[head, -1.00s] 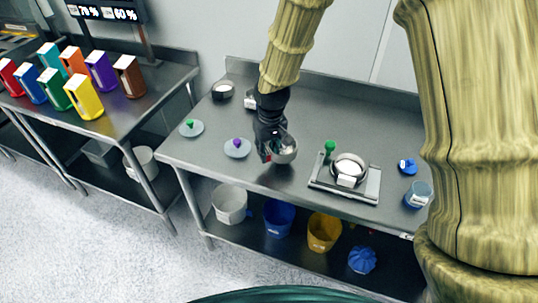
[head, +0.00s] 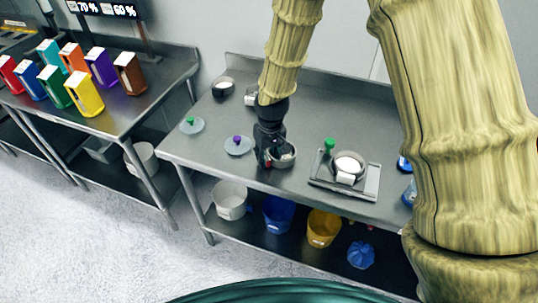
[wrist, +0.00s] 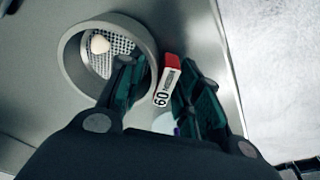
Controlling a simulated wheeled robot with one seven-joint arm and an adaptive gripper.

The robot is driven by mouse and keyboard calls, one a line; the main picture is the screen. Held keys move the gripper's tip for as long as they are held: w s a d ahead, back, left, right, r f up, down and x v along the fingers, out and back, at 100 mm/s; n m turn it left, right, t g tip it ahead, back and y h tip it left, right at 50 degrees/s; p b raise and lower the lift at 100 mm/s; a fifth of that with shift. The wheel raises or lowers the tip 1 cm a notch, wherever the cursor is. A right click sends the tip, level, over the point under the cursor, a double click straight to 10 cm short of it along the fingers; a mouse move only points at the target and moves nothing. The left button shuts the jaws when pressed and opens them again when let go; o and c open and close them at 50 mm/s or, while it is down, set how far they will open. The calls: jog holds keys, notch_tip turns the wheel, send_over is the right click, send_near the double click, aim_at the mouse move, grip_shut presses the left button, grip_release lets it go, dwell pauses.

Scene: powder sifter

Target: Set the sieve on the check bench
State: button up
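The sieve (wrist: 68,65) is a grey ring with a mesh floor, and a pale lump shows inside it in the wrist view. In the head view the sieve (head: 284,158) appears to sit level on the steel bench (head: 310,112), between the purple-knobbed lid and the scale. A red and white tag (wrist: 166,82) marked 60 is beside the ring. My gripper (wrist: 162,75) is open, its two fingers apart on either side of the tag. The left finger covers part of the ring. Whether a finger touches the tag is hard to tell.
A scale (head: 325,183) with a white-filled ring stands to the right. A purple-knobbed lid (head: 238,148), a green-knobbed lid (head: 191,126) and a dark bowl (head: 223,85) are to the left. White, blue and yellow bins stand below. Colourful cartons (head: 85,100) fill the left table.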

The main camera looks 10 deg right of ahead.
jog(key=shift+o, duration=0.5)
jog(key=shift+r, duration=0.1)
jog(key=shift+r, duration=0.7)
notch_tip(320, 180, up, 11)
jog(key=s+b, duration=0.1)
jog(key=b, duration=0.1)
jog(key=shift+s+d+f, duration=0.15)
jog(key=shift+s, duration=0.1)
